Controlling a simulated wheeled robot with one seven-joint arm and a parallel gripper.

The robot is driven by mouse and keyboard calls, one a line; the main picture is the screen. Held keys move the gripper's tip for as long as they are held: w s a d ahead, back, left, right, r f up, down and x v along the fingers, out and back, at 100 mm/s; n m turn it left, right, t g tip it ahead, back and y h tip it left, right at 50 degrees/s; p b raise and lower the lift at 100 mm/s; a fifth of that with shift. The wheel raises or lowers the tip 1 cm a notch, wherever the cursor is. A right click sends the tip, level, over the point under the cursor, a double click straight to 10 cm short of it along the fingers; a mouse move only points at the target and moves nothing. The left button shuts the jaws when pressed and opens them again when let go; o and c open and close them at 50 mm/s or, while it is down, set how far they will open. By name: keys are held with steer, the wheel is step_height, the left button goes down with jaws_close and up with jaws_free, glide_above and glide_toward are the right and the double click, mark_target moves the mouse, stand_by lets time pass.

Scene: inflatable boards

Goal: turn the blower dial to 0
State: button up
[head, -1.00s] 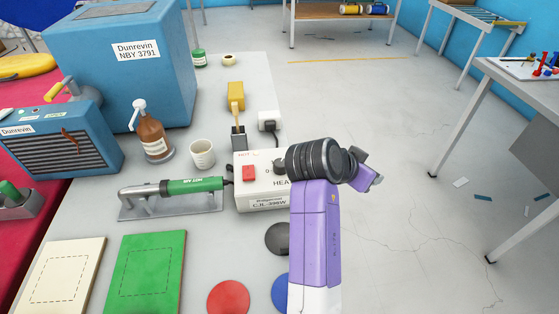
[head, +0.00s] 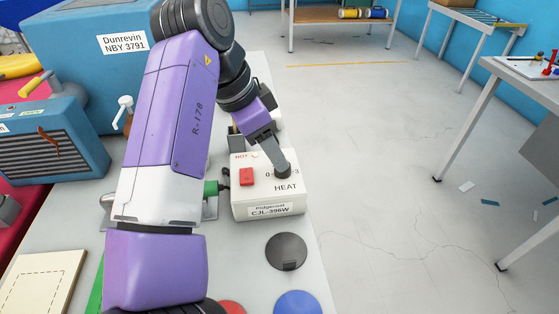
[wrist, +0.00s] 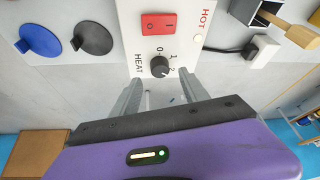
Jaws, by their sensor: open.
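The white heater control box (head: 262,203), labelled HEAT, stands near the table's right edge. Its black dial (head: 283,171) sits on top at the right; it also shows in the wrist view (wrist: 160,67), with 0, 1 and 2 printed round it. A pale pointer mark on the dial seems to face the 2 side. My gripper (wrist: 160,79) is open, its two fingertips on either side of the dial's near edge. In the head view my gripper (head: 275,155) is just above the dial. Whether a finger touches it, I cannot tell.
A red switch (wrist: 158,24) and a HOT lamp (wrist: 198,39) share the box top. A black disc (head: 286,251) and a blue disc (head: 297,303) lie in front. A white plug (wrist: 262,47) is beside the box. My arm hides most of the green-handled tool (head: 211,188).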

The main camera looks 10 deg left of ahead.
steer(key=shift+x, duration=2.35)
steer(key=shift+r, duration=0.1)
jaws_close()
